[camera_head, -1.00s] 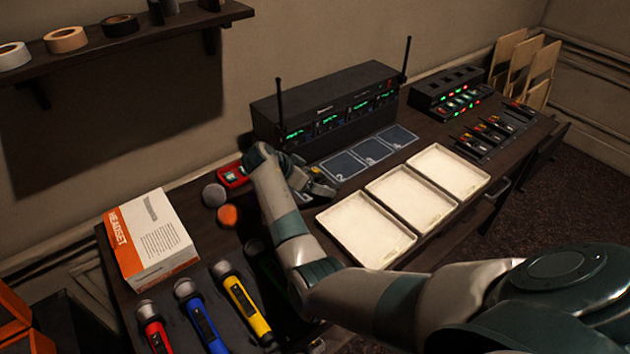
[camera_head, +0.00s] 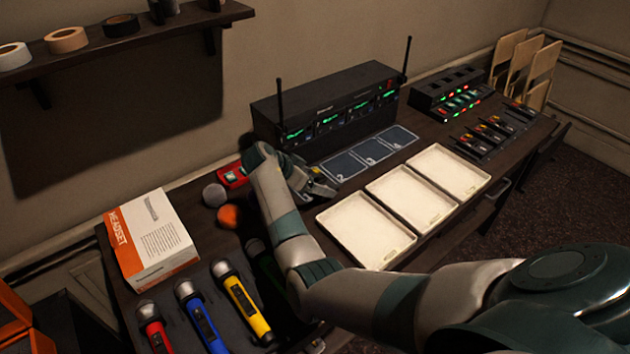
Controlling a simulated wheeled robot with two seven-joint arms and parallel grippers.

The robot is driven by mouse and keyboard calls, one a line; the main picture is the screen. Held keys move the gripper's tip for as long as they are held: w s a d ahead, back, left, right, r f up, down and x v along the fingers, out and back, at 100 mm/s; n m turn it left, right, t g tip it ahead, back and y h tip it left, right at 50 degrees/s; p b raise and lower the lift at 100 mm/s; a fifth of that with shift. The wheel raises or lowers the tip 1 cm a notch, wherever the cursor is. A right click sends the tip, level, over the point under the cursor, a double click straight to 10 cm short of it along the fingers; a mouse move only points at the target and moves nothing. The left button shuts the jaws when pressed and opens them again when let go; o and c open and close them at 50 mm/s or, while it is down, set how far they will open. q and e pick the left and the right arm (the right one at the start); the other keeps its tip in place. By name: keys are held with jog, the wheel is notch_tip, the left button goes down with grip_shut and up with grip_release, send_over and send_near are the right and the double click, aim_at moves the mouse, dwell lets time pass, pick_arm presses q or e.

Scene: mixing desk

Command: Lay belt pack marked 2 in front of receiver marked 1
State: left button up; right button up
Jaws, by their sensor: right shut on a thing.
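The receiver rack (camera_head: 325,117), a black unit with two antennas and green displays, stands at the back of the desk. In front of it lie blue-grey marked pads; the pad marked 2 (camera_head: 343,165) is the leftmost one that shows clearly. My right gripper (camera_head: 322,188) is low over the desk, left of that pad, in front of the rack's left end. It is shut on a small belt pack, mostly hidden by the gripper; its number cannot be read. The arm covers the spot beneath. My left gripper is out of view.
Three white trays (camera_head: 411,199) lie right of my arm. A red device (camera_head: 231,177), two round mic heads, a headset box (camera_head: 150,240) and coloured microphones (camera_head: 245,308) are to the left. A charger (camera_head: 452,97) and several small packs (camera_head: 490,137) stand at the far right.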

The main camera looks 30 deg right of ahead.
jog(key=shift+f+b, duration=0.5)
jog(key=shift+f, duration=0.1)
dwell(0.7)
jog(key=o, duration=1)
jog(key=shift+r, duration=0.1)
jog(key=shift+r+p, duration=2.6)
jog(key=shift+r, duration=0.85)
jog(key=shift+f, duration=0.1)
